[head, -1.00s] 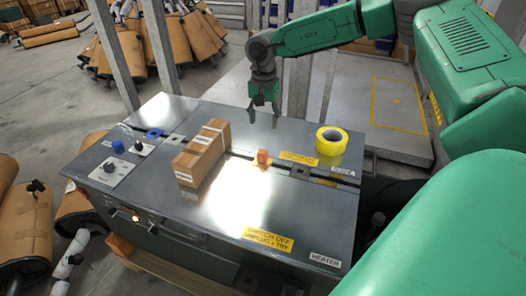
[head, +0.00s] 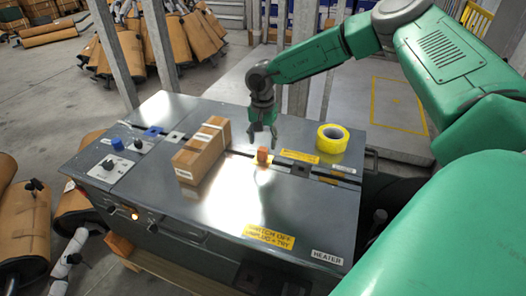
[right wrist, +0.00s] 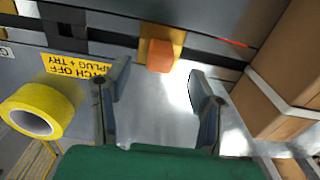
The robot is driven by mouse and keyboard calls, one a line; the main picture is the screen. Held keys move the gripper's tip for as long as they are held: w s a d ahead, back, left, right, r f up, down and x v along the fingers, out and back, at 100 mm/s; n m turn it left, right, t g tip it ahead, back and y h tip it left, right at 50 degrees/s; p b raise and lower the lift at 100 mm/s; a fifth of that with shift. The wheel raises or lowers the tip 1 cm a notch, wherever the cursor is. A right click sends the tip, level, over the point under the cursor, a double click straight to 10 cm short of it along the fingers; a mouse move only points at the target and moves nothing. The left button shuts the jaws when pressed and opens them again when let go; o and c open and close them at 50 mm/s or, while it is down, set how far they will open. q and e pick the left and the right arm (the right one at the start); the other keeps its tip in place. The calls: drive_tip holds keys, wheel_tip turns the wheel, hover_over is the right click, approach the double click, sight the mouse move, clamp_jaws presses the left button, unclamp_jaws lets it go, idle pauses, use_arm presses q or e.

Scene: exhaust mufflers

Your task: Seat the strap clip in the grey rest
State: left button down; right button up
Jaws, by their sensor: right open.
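A small orange block (head: 262,155), which looks like the strap clip, stands at a yellow patch (head: 259,164) on the slotted steel cabinet top. It also shows in the right wrist view (right wrist: 160,61), ahead of the fingers and slightly left of the gap's middle. My right gripper (head: 263,138) is open and empty, pointing down just behind and above the orange block, apart from it. A grey square with a dark centre (head: 300,170), possibly the grey rest, lies along the slot to the right. A similar grey square (head: 174,138) lies near the blue one. My left gripper is out of view.
A cardboard box (head: 202,152) stands left of the orange block. A yellow tape roll (head: 332,138) stands to its right. A blue square (head: 152,132) and a blue knob (head: 117,144) are at the far left.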

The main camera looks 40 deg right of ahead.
sight(262, 148)
wheel_tip(262, 148, down, 4)
drive_tip(key=shift+w+f+b, duration=0.1)
drive_tip(key=shift+f+b, duration=0.15)
drive_tip(key=shift+b, duration=0.1)
drive_tip(key=shift+d, duration=0.1)
drive_tip(key=shift+d, duration=0.1)
drive_tip(key=shift+c, duration=0.5)
drive_tip(key=c, duration=1)
drive_tip(key=shift+a, duration=0.2)
wheel_tip(262, 148, up, 10)
drive_tip(key=shift+r+p, duration=0.1)
drive_tip(key=shift+p, duration=0.65)
